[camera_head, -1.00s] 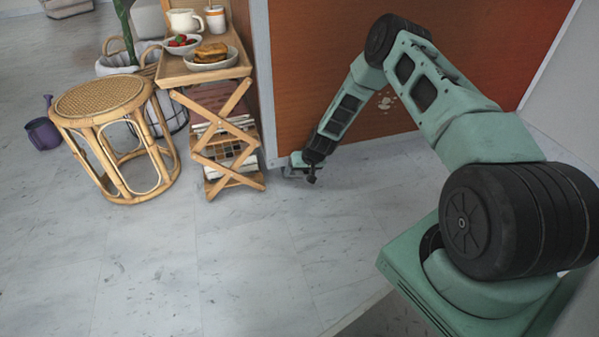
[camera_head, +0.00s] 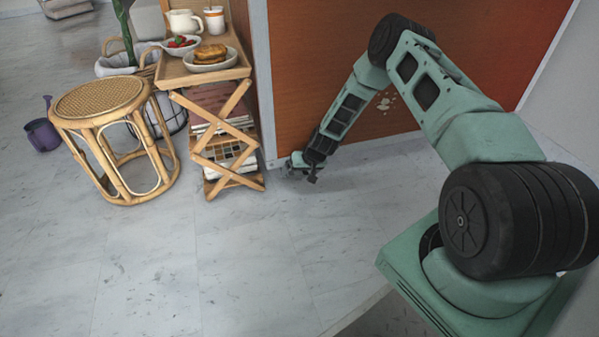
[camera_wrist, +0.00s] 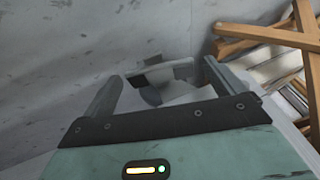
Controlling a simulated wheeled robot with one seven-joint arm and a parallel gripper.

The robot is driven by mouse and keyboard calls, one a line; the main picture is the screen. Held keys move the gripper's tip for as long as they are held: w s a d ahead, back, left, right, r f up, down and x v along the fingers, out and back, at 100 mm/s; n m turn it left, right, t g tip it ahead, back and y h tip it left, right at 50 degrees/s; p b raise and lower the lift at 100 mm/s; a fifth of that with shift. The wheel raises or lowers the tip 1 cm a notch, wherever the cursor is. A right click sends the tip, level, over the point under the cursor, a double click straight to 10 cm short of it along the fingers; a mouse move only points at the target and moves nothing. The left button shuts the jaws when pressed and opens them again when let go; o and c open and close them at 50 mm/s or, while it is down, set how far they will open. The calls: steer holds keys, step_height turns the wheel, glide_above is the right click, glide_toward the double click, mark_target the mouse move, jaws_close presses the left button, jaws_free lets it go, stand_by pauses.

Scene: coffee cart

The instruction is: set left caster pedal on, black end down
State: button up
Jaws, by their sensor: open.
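The left caster (camera_wrist: 151,96) of the cart shows between and beyond my fingers in the wrist view. Its pedal (camera_wrist: 168,74) is a small grey and whitish piece above the wheel; the picture is too coarse to tell which end is down. My gripper (camera_wrist: 162,70) is open, with one finger on each side of the pedal and no clear contact. In the head view my gripper (camera_head: 297,165) is low by the floor at the lower left corner of the brown cart panel (camera_head: 330,80). There it hides the caster and pedal.
A folding wooden stand (camera_head: 222,150) with books and dishes stands close left of my gripper; its crossed legs (camera_wrist: 265,36) show at the right in the wrist view. A rattan stool (camera_head: 110,97) is farther left. The floor in front (camera_head: 230,270) is clear.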

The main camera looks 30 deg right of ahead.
steer(key=p+v, duration=0.8)
steer(key=v, duration=0.9)
steer(key=shift+w, duration=0.1)
steer(key=s+a+r+n+g+y+p, duration=0.1)
steer(key=s+a+r+n+g+p, duration=0.2)
steer(key=a+r, duration=0.9)
steer(key=s+a+r+n+p, duration=0.1)
steer(key=s+a+r+n, duration=0.4)
steer(key=a+r, duration=0.8)
steer(key=s+a+r+n+g+h+p, duration=0.1)
steer(key=s+a+r, duration=0.1)
steer(key=s+r, duration=0.45)
steer(key=s+a+r+n+p, duration=0.1)
steer(key=s+a+r, duration=0.15)
steer(key=s, duration=0.75)
steer(key=s+a+r+n+g+h+p, duration=0.1)
steer(key=s+r+n, duration=0.1)
steer(key=s+r, duration=0.45)
step_height(320, 180, up, 36)
steer(key=s+p, duration=0.1)
steer(key=p, duration=3.7)
steer(key=shift+s+a+r+m, duration=0.15)
steer(key=shift+s+m, duration=0.1)
steer(key=shift+m, duration=0.05)
